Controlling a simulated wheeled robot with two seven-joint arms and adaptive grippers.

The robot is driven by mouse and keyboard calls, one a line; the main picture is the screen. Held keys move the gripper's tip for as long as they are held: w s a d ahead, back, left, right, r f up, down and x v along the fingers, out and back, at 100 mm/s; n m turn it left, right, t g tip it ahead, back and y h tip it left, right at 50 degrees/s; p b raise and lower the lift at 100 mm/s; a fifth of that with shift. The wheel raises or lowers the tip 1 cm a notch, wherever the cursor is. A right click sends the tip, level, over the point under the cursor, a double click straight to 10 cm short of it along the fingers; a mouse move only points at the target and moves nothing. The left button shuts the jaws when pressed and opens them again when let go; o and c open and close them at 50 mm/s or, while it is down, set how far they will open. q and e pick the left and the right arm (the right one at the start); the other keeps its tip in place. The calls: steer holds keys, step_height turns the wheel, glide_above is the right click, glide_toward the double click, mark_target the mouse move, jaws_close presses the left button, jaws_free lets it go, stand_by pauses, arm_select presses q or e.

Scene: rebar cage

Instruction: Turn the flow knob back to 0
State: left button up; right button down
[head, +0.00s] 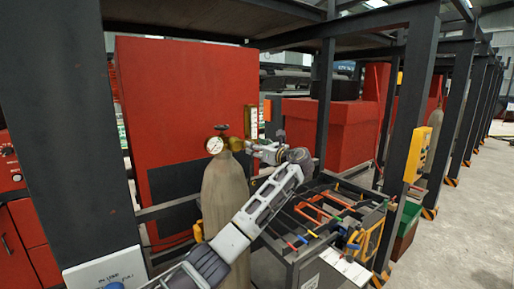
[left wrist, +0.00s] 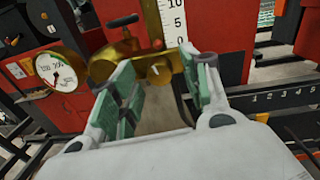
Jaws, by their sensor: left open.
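A brown gas cylinder (head: 222,195) stands upright in front of a red cabinet, with a brass regulator (head: 236,144) on top. Its round pressure gauge (head: 214,145) also shows in the left wrist view (left wrist: 60,71). A flow tube (head: 253,122) with a number scale rises from the brass body; the scale is clear in the left wrist view (left wrist: 173,22). The brass flow knob (left wrist: 158,68), with a pale mark, lies below the tube, between the fingers in that view. My left gripper (head: 256,149) is open, its green-padded fingers (left wrist: 163,78) either side of the knob; contact is unclear. The right gripper is not in view.
A cart with tools and clamps (head: 320,215) stands right of the cylinder. Dark steel posts (head: 408,95) line the right, one carrying a yellow box (head: 416,155). A wide post (head: 75,130) fills the left. Floor at right (head: 470,225) is clear.

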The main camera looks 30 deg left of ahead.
arm_select(q)
steer(key=shift+c, duration=0.3)
jaws_close()
